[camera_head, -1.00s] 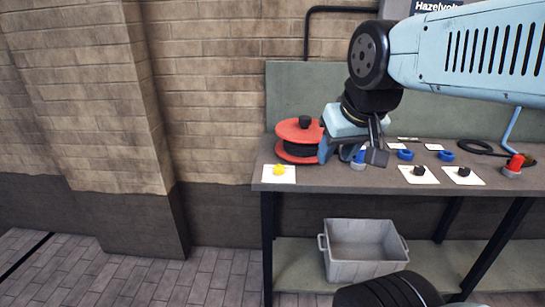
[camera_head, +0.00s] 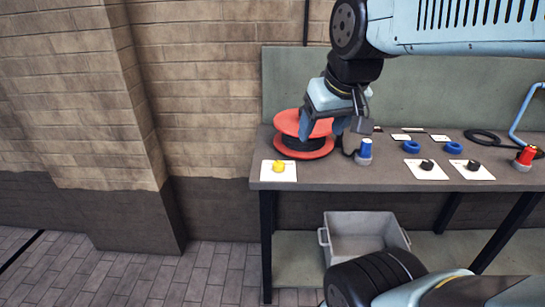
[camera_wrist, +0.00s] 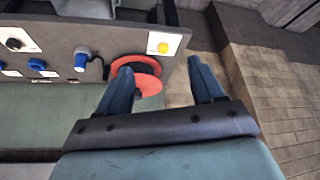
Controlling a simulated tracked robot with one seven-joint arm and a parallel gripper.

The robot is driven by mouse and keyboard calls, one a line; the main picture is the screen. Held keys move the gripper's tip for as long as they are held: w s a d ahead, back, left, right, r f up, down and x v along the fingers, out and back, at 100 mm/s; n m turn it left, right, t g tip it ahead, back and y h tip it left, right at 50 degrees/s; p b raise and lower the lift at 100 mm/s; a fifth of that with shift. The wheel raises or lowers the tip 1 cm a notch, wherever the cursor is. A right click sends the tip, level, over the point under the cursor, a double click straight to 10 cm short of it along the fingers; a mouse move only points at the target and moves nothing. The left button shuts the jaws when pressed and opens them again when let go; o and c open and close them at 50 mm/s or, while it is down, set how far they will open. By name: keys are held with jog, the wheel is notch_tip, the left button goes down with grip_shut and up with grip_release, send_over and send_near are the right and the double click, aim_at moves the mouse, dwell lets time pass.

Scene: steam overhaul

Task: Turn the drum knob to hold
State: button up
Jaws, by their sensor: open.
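The drum (camera_head: 318,152) is a red-flanged reel with a dark winding, at the left end of the bench. It also shows in the wrist view (camera_wrist: 150,84), partly behind one finger. My gripper (camera_head: 322,128) is over the drum in the head view, fingers pointing down and apart. In the wrist view my gripper (camera_wrist: 159,68) is open with nothing held. One finger overlaps the drum and the other is off to its right. The black knob on top of the drum is hidden now. A yellow knob (camera_head: 279,167) sits on a white card in front of the drum.
A blue-capped connector (camera_head: 365,150) stands right of the drum, close to my gripper. Blue rings (camera_head: 411,146), black knobs on cards (camera_head: 427,165) and a red connector (camera_head: 525,156) lie further right on the bench (camera_head: 345,178). A grey crate (camera_head: 365,240) sits below.

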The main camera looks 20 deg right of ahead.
jog(key=w+f+n+g, duration=0.3)
jog(key=w+n, duration=0.2)
jog(key=w, duration=0.9)
jog(key=n+g, duration=0.2)
jog(key=n, duration=0.2)
send_over(279, 163)
notch_tip(279, 163, down, 10)
notch_tip(279, 163, down, 13)
jog(key=shift+w+r, duration=0.1)
jog(key=shift+c, duration=0.5)
jog(key=c, duration=0.9)
jog(key=shift+c, duration=0.3)
